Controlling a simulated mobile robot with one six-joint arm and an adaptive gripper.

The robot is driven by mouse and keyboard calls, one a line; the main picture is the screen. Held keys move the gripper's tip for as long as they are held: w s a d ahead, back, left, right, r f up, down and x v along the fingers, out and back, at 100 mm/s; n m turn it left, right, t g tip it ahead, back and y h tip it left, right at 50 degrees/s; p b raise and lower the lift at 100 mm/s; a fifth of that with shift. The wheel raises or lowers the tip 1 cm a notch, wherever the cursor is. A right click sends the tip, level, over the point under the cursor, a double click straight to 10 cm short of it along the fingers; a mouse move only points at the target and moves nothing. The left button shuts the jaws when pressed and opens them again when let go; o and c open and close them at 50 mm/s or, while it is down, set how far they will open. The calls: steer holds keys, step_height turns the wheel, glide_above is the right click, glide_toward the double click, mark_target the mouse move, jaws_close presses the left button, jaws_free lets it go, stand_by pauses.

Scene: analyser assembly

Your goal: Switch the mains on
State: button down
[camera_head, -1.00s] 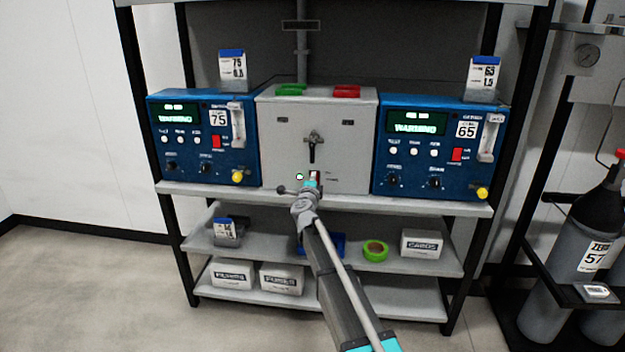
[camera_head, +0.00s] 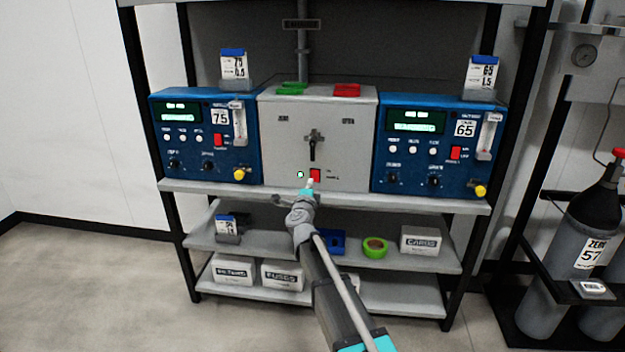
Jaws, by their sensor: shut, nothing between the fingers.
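The grey central box (camera_head: 350,130) stands on the shelf between two blue analysers. Low on its front is a red rocker switch (camera_head: 315,175), with a lit green lamp (camera_head: 300,175) to its left. A black-handled selector (camera_head: 313,145) sits above, its handle pointing down. My gripper (camera_head: 309,184) is shut and empty. Its light tip is just below and slightly left of the red switch, covering little of it. I cannot tell whether the tip touches the box.
The left analyser (camera_head: 200,155) and right analyser (camera_head: 405,160) have lit green displays. Green and red tags (camera_head: 346,90) lie on the box top. The lower shelf holds a green tape roll (camera_head: 375,247) and a white box (camera_head: 420,240). Gas cylinders (camera_head: 580,240) stand at right.

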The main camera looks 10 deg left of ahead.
steer(key=s, duration=0.5)
steer(key=shift+s+a+r, duration=0.1)
steer(key=shift+s+r, duration=0.2)
steer(key=s+d+f+n+g+y, duration=0.6)
steer(key=s+d+f+n+g, duration=0.6)
steer(key=s+f+n, duration=0.4)
steer(key=s+d+f+n+g+h, duration=0.1)
steer(key=s+d+f+g+h, duration=0.2)
steer(key=s+d, duration=0.45)
steer(key=s+d+f+n+g+h, duration=0.1)
steer(key=s+d+f+g+h, duration=0.15)
steer(key=s+d+g, duration=0.45)
step_height(320, 180, up, 28)
steer(key=w+d+t+p, duration=0.1)
steer(key=t+p, duration=0.1)
steer(key=p, duration=2.5)
steer(key=shift+t+p, duration=0.3)
